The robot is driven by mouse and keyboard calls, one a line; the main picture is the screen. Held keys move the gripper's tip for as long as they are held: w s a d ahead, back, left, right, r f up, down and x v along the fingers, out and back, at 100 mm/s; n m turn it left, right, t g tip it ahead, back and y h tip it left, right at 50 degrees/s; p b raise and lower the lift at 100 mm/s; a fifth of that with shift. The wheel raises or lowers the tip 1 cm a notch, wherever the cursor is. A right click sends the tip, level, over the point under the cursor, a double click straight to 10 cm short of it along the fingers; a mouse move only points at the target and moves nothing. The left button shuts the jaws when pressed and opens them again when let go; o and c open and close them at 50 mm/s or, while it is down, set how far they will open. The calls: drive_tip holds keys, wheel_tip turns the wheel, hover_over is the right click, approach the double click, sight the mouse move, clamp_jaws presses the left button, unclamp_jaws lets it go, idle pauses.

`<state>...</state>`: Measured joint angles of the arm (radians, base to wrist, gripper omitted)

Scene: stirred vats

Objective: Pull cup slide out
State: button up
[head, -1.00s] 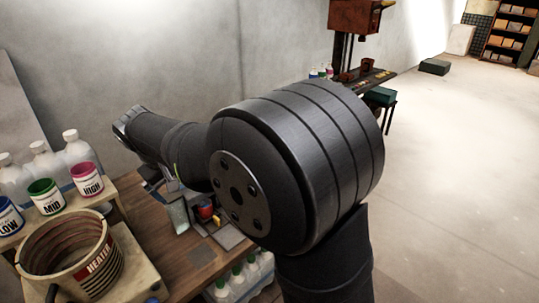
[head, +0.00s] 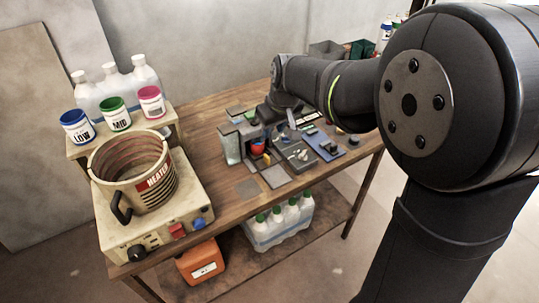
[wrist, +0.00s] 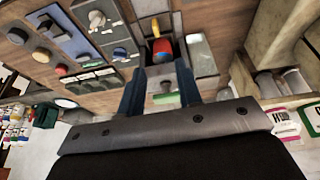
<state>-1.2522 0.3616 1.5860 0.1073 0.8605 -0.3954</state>
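A small red, blue and yellow cup-like piece (head: 257,147) sits in a dark upright unit on the wooden bench. The piece also shows in the wrist view (wrist: 162,48), in a dark recess at upper centre. A grey plate, which may be the cup slide (wrist: 160,72), lies below it in that view; its outline is partly hidden. My gripper (wrist: 158,78) has two dark blue fingers set wide apart, pointing towards this unit. I see nothing clamped between them. A green strip shows between the fingers, nearer the palm. In the head view my arm hides the fingertips.
Grey and blue control panels (head: 318,145) with knobs lie right of the unit. A clear container (head: 231,147) stands at its left. A heater pot (head: 133,172) on a cream base and labelled LOW, MID and HIGH jars stand further left. Bottles (head: 280,220) are on the lower shelf.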

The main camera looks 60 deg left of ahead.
sight(268, 157)
drive_tip(key=x, duration=1.1)
drive_tip(key=w+x, duration=0.1)
drive_tip(key=x, duration=0.5)
drive_tip(key=shift+w+f, duration=0.1)
drive_tip(key=shift+f, duration=0.15)
drive_tip(key=shift+c, duration=0.4)
clamp_jaws()
